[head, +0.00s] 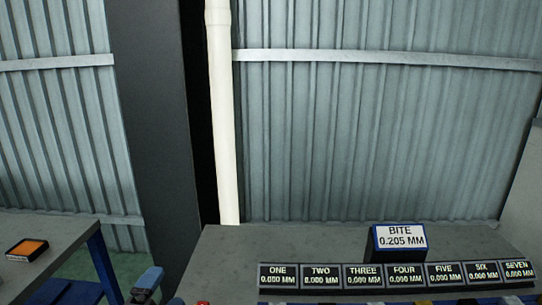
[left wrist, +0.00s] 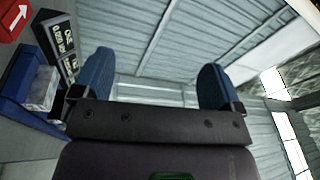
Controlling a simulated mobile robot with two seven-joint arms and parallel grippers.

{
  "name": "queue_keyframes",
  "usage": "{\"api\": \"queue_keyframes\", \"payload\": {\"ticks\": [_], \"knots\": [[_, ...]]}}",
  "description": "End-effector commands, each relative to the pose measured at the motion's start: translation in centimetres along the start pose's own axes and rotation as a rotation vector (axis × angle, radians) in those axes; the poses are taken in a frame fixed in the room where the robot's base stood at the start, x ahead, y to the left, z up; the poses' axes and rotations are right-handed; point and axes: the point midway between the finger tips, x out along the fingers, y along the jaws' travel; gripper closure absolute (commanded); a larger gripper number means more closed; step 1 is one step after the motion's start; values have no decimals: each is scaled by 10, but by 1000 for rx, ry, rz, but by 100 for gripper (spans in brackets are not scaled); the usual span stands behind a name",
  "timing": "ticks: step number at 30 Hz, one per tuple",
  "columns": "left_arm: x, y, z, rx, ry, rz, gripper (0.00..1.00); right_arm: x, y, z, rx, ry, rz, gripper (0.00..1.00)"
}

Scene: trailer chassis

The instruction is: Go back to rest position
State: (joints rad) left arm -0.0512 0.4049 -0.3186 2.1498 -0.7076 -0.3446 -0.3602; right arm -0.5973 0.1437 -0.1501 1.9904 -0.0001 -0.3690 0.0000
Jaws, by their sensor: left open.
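My left gripper (head: 147,284) shows at the bottom of the head view, left of the grey bench, with only a blue fingertip and a bit of grey in sight. In the left wrist view the same gripper (left wrist: 156,82) has its two blue fingers wide apart, with nothing between them and the ribbed wall behind. My right gripper is in neither view.
A grey bench (head: 285,243) carries a row of black readouts (head: 363,275) marked ONE to SEVEN and a BITE display (head: 399,239) reading 0.205 MM. At left, a table (head: 60,228) holds an orange-topped box (head: 27,248). A white pipe (head: 222,120) runs down the wall.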

Motion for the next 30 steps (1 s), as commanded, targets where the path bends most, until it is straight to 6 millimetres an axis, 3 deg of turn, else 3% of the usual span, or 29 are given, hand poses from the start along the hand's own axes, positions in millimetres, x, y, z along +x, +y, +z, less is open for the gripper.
{"api": "queue_keyframes", "payload": {"ticks": [6,12,15,19,30], "knots": [[-65,40,51,-384,-401,205,9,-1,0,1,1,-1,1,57],[-144,78,72,-696,-756,407,9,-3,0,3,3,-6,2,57],[-181,92,73,-814,-903,497,9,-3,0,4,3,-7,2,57],[-217,102,69,-918,-1037,584,9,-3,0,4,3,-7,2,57],[-283,112,51,-1087,-1279,752,9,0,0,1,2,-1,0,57]]}}
